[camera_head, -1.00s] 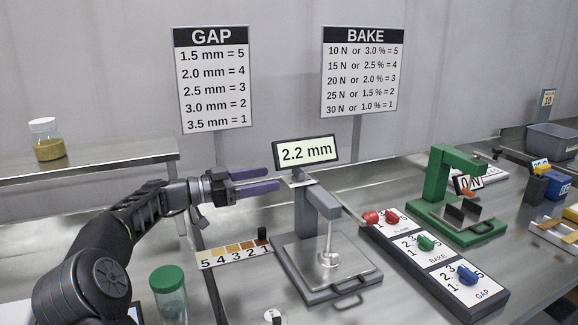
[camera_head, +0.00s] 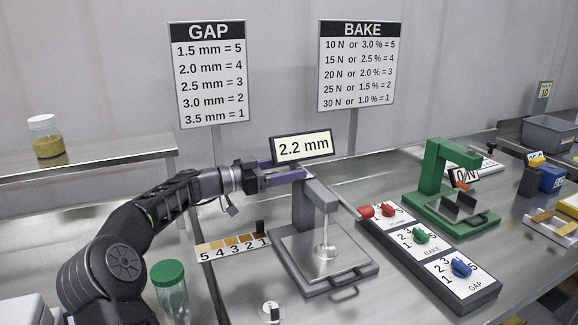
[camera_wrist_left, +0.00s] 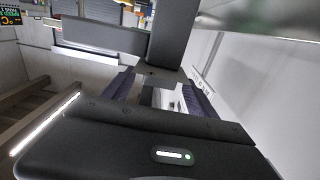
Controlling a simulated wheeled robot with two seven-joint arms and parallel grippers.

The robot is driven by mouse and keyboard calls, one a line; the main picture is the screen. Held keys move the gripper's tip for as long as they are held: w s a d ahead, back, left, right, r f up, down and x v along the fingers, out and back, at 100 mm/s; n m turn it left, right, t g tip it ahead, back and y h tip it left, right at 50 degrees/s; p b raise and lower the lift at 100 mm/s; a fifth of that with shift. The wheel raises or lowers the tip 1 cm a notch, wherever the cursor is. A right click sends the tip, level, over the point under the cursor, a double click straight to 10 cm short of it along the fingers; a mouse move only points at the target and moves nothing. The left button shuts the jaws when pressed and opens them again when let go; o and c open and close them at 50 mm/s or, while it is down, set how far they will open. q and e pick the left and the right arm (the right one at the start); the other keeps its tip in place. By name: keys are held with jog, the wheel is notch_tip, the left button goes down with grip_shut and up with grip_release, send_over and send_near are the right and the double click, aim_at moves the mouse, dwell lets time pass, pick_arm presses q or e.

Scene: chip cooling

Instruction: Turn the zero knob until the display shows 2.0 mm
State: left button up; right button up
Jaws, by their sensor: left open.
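The thickness gauge (camera_head: 318,195) is a grey stand with a probe above a flat plate. Its tilted display (camera_head: 303,147) reads 2.2 mm. My left gripper (camera_head: 302,170) is open, with its purple fingers at the gauge's post just below and behind the display. In the left wrist view, the open fingers (camera_wrist_left: 160,92) point at the gauge's dark upright (camera_wrist_left: 170,40). I cannot make out the zero knob; it seems hidden by the display, the post or the fingers. Whether a finger touches the gauge cannot be told. My right gripper is out of view.
Right of the gauge is a panel with red, green and blue knobs (camera_head: 461,268). A green press (camera_head: 436,165) stands behind it. A colour strip (camera_head: 232,246) and a green-lidded jar (camera_head: 170,285) are at left. GAP (camera_head: 210,75) and BAKE (camera_head: 357,65) signs stand behind.

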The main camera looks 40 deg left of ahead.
pick_arm(q)
jog(key=shift+w, duration=0.15)
jog(key=shift+c, duration=0.4)
jog(key=c, duration=1.3)
